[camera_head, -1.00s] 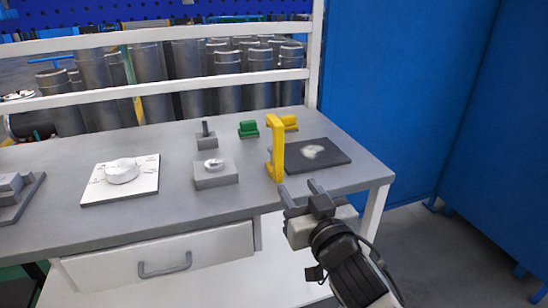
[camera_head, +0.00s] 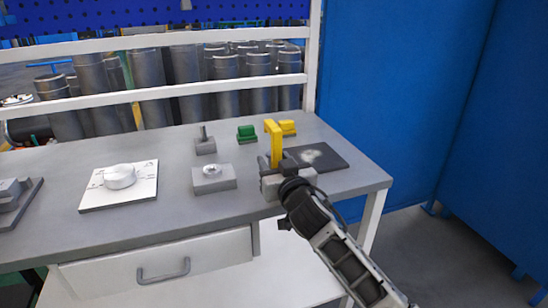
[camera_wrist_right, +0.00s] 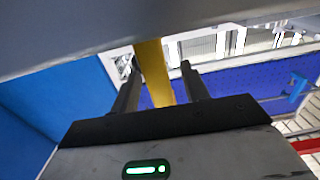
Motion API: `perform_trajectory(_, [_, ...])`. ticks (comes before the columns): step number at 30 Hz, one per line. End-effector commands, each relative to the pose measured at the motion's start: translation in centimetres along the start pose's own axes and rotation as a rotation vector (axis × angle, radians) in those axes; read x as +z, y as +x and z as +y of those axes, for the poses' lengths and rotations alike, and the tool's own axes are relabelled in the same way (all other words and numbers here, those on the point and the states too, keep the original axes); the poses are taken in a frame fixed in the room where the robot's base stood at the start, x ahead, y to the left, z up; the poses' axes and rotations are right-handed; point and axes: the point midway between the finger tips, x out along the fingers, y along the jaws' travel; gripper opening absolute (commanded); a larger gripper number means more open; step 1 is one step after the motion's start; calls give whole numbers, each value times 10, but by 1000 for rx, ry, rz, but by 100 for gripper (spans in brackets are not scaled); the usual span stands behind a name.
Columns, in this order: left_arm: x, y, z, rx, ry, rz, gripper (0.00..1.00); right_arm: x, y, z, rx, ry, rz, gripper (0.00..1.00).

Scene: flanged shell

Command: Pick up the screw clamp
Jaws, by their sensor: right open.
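The yellow screw clamp (camera_head: 273,138) stands upright near the right end of the grey workbench, at the left edge of a dark plate. My right gripper (camera_head: 277,163) has come in from the front and is at the clamp, partly hiding its lower part. In the right wrist view, the clamp's yellow bar (camera_wrist_right: 155,75) runs between the two open fingers (camera_wrist_right: 161,78), closer to the left finger. A gap shows between the bar and the right finger. My left gripper is not in view.
The dark plate (camera_head: 330,156) with a pale patch lies right of the clamp. A small yellow block (camera_head: 288,127) and a green block (camera_head: 247,137) stand behind it. A grey block (camera_head: 220,183) and a white plate (camera_head: 90,202) with a round part lie left. A blue wall (camera_head: 395,90) stands right.

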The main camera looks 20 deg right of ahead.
Motion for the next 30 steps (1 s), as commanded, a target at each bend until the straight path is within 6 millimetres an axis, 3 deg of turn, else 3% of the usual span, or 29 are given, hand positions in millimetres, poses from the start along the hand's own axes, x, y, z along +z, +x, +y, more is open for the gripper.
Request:
perform_trajectory(8, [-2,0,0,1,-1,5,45,0,4,0,-1,1,0,45])
perform_trajectory(13, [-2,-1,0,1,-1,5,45,0,4,0,0,1,0,1])
perform_trajectory(24, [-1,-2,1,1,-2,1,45,-4,4,0,-1,1,5,0])
perform_trajectory(30, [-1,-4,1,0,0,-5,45,-22,4,0,-2,1,9,0])
